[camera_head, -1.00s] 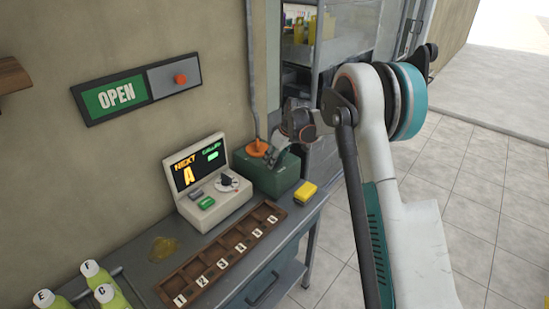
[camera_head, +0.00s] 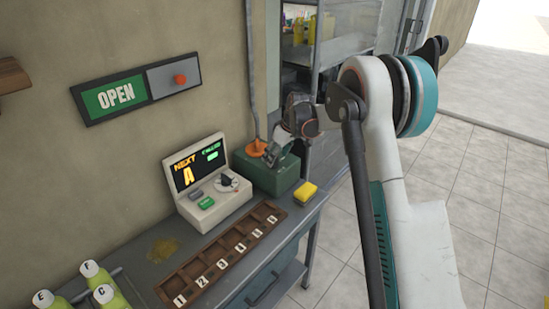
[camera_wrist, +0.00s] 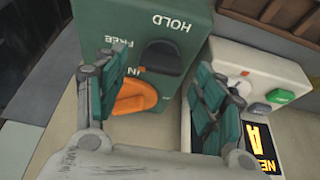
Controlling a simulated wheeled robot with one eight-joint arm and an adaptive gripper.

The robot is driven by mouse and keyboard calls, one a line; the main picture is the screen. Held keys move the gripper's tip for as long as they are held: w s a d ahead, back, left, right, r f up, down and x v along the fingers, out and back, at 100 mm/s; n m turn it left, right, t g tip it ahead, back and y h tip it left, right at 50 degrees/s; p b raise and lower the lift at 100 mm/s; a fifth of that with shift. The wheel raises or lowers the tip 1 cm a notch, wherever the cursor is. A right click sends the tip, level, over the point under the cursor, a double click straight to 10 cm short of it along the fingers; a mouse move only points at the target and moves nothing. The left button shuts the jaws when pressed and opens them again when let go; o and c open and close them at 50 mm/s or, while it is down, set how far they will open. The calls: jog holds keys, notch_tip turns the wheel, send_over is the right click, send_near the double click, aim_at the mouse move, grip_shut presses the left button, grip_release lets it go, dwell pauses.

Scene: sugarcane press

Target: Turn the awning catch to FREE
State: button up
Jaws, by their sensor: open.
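The awning box (camera_head: 262,178) is dark green and stands on the workbench against the wall. In the wrist view the box (camera_wrist: 205,12) shows upside-down white words HOLD, FREE and IN. A black knob (camera_wrist: 165,57), which looks like the catch, sits between HOLD and FREE; its exact setting is unclear. An orange round part (camera_wrist: 134,97) lies beside it and also shows in the head view (camera_head: 257,148). My gripper (camera_head: 268,158) is over the box's top. In the wrist view its open fingers (camera_wrist: 162,60) stand on either side of the knob, apart from it.
A console (camera_head: 215,196) with a lit screen, dial and green button stands left of the box. A yellow sponge (camera_head: 306,191) lies to the right. A wooden slotted tray (camera_head: 215,262) lies in front. A pipe (camera_head: 251,80) rises behind the box.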

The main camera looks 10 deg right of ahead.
jog(key=v, duration=1)
jog(key=s+a+r+m+t+h, duration=0.1)
jog(key=s+r+m, duration=0.1)
jog(key=s+r, duration=0.65)
jog(key=s+a+r+m+t+h, duration=0.15)
jog(key=s+r, duration=0.25)
jog(key=s, duration=1)
jog(key=s+f+m, duration=0.2)
jog(key=s+f, duration=0.1)
jog(key=s, duration=0.7)
jog(key=s+f+m+t, duration=0.1)
jog(key=s+f+m, duration=0.1)
jog(key=s, duration=0.9)
jog(key=shift+a+f, duration=0.3)
jog(key=shift+f, duration=0.05)
